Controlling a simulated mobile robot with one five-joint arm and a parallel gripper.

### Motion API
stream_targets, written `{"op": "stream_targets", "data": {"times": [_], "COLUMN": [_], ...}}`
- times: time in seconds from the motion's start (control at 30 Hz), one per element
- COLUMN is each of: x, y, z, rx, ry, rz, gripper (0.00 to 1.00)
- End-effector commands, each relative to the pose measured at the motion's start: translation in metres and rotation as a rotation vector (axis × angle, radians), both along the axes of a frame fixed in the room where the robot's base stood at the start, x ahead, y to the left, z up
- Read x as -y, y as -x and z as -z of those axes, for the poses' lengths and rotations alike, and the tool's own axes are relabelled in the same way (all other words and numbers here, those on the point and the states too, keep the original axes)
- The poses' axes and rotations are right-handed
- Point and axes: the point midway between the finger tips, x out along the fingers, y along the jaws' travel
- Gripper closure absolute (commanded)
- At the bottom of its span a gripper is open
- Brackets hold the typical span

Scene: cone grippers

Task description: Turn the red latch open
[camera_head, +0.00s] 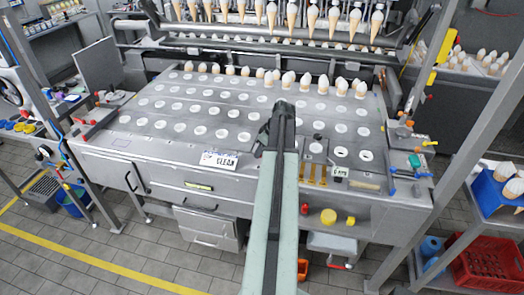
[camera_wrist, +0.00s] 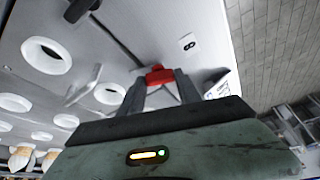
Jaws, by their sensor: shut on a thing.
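The red latch (camera_wrist: 159,76) shows in the wrist view as a small red piece between my fingertips, on the light grey surface of the machine. My gripper (camera_wrist: 160,84) is shut on it, with one grey finger on each side. The latch's lower part is hidden by the fingers, so I cannot tell how far it is turned. In the head view my arm reaches up over the machine's front, and the dark gripper end (camera_head: 280,125) is above the deck. The latch is hidden behind my arm there.
The machine deck (camera_head: 140,126) has rows of round holes. Cones (camera_head: 289,80) stand along its back, and more hang above. A red crate (camera_head: 483,262) is at the lower right. Tiled floor is open at the lower left.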

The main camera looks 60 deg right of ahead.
Motion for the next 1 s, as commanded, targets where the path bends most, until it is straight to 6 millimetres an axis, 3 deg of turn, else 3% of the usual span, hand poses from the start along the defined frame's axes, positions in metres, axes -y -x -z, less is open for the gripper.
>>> {"op": "stream_targets", "data": {"times": [1.0], "x": [-0.0047], "y": [-0.0037], "z": [-0.0003], "rx": [0.0], "ry": [0.003], "rz": [0.916], "gripper": [1.0]}}
